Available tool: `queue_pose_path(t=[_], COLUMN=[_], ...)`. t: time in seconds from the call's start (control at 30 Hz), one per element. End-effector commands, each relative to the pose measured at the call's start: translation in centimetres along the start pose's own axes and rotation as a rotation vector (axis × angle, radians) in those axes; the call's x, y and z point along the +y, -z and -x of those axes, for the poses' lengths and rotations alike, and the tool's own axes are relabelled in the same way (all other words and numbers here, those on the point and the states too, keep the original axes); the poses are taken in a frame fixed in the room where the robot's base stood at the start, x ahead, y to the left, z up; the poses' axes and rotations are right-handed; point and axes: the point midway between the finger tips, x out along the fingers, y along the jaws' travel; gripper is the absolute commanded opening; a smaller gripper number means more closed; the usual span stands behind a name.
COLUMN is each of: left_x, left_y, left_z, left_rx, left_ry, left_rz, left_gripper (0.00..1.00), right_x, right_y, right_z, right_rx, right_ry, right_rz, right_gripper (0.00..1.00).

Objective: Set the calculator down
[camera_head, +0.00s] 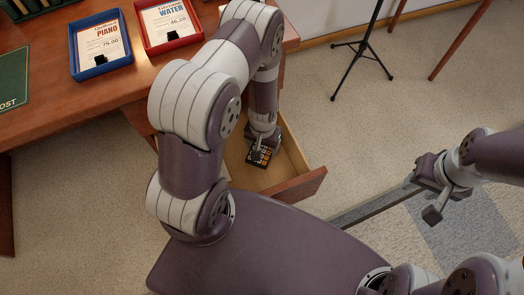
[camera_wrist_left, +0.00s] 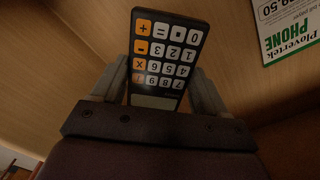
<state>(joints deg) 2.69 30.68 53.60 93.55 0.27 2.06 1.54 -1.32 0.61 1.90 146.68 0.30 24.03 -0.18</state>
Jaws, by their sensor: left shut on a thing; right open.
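The calculator (camera_head: 260,157), dark with white and orange keys, is in my left gripper (camera_head: 262,146), inside the open drawer. In the left wrist view the calculator (camera_wrist_left: 168,50) sits between the two fingers of my left gripper (camera_wrist_left: 160,82), which is shut on it. Its lower display end is partly hidden by the gripper body. I cannot tell whether it touches the drawer floor. The wooden drawer (camera_head: 242,177) is pulled out from the desk; my left arm hides part of it. My right gripper (camera_head: 438,190) is open and empty, out to the right over the floor.
A green and white phone card (camera_wrist_left: 288,28) lies in the drawer beside the calculator. On the desk (camera_head: 40,45) are a blue tray (camera_head: 101,72) and a red tray (camera_head: 172,44) with price cards. A black stand (camera_head: 361,55) is on the carpet behind.

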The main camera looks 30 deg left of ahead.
Motion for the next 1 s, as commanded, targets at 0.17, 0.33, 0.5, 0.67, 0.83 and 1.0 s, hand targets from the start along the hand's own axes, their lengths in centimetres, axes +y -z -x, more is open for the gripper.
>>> queue_pose_path(t=[0.17, 0.33, 0.5, 0.67, 0.83, 1.0], left_x=[0.0, 0.0, 0.0, 0.0, 0.0, 0.0], left_y=[-0.1, 0.0, -0.1, -0.1, 0.0, 0.1], left_z=[-3.3, -3.0, -3.4, -3.3, -3.2, -0.5], left_rx=[-0.002, -0.001, -0.001, -0.001, -0.001, 0.001], left_ry=[0.000, 0.000, 0.000, 0.000, 0.000, 0.000], left_rz=[0.000, 0.000, 0.000, 0.000, 0.000, 0.000], left_gripper=[0.41, 0.41, 0.77, 0.99, 0.99, 0.99], right_x=[0.0, 0.0, 0.0, 0.0, 0.0, 0.0], right_y=[-0.2, -0.2, -0.2, -0.2, -0.2, 0.0], right_z=[-1.6, -1.4, -1.6, -1.5, -1.5, 0.1], right_rx=[0.000, 0.000, 0.000, 0.000, 0.000, 0.000], right_ry=[0.000, 0.000, 0.000, 0.000, 0.000, 0.000], right_rz=[0.000, 0.000, 0.000, 0.000, 0.000, 0.000], right_gripper=[0.43, 0.43, 0.43, 0.43, 0.43, 0.43])
